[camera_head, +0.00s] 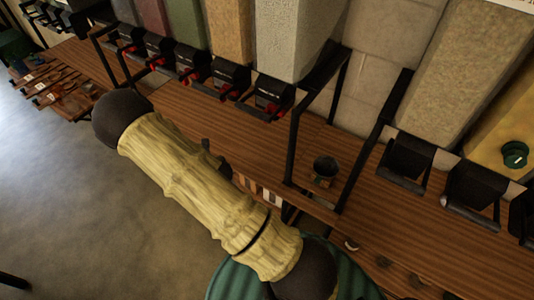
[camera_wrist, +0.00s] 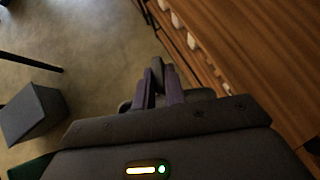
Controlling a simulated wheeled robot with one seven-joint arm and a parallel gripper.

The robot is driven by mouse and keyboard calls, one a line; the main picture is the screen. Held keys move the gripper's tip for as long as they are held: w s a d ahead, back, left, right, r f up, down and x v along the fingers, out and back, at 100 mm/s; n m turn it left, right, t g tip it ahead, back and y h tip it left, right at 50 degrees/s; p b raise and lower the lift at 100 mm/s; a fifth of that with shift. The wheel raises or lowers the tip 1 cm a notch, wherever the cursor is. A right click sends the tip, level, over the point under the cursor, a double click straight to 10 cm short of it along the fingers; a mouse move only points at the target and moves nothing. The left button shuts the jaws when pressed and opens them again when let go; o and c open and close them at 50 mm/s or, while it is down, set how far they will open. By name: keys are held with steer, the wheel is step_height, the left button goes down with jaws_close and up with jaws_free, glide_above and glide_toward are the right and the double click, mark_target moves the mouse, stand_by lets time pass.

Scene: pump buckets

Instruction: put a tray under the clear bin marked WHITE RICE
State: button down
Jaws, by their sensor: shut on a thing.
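My gripper (camera_wrist: 160,90) shows in the wrist view with its two purple-grey fingers close together. It is shut on a dark grey thing (camera_wrist: 157,68), mostly hidden behind the fingers, so I cannot tell whether it is a tray. It is beside the wooden counter's edge, over the floor side. In the head view my arm hides most of the gripper. Tall clear bins stand along the wall, one with pale speckled contents (camera_head: 298,38). No WHITE RICE label is readable. Black dispensers with red parts (camera_head: 272,95) sit under several bins.
The wooden counter (camera_head: 440,232) runs across the view. A black frame (camera_head: 293,150) rises from it, with a small dark cup (camera_head: 325,168) inside. More black holders (camera_head: 406,160) stand at right. A dark box (camera_wrist: 35,113) is on the floor, which is otherwise largely open.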

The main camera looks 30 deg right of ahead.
steer(key=shift+w, duration=0.4)
steer(key=shift+s+d, duration=0.15)
steer(key=shift+s, duration=0.2)
steer(key=shift+s+d+f, duration=0.1)
steer(key=shift+s+f, duration=0.05)
steer(key=d+f+m+g+h+b, duration=0.1)
steer(key=d+f+m+h+b, duration=0.1)
steer(key=m+b, duration=0.1)
steer(key=s+d+f+m+g+h+b, duration=0.1)
steer(key=d+f+m+g+h+b, duration=0.1)
steer(key=m, duration=0.3)
steer(key=s+d+f+m+g+h+b, duration=0.1)
steer(key=d+f+m+g+h+b, duration=0.1)
steer(key=d+f+m+h+b, duration=0.1)
steer(key=shift+s+d+m+h+b, duration=0.1)
steer(key=shift+d+m+h+b, duration=0.6)
steer(key=shift+m, duration=0.4)
steer(key=d+m+g+b, duration=0.1)
steer(key=d+r+m+g+b, duration=0.1)
steer(key=d+m, duration=0.1)
steer(key=d+r+m+g+b, duration=0.1)
steer(key=shift+s+d+r+m+g+h, duration=0.2)
steer(key=shift+s+d+m+g+h, duration=0.1)
steer(key=shift+s, duration=0.1)
steer(key=shift+r, duration=0.2)
steer(key=shift+s+a+r, duration=0.1)
steer(key=shift+a, duration=0.05)
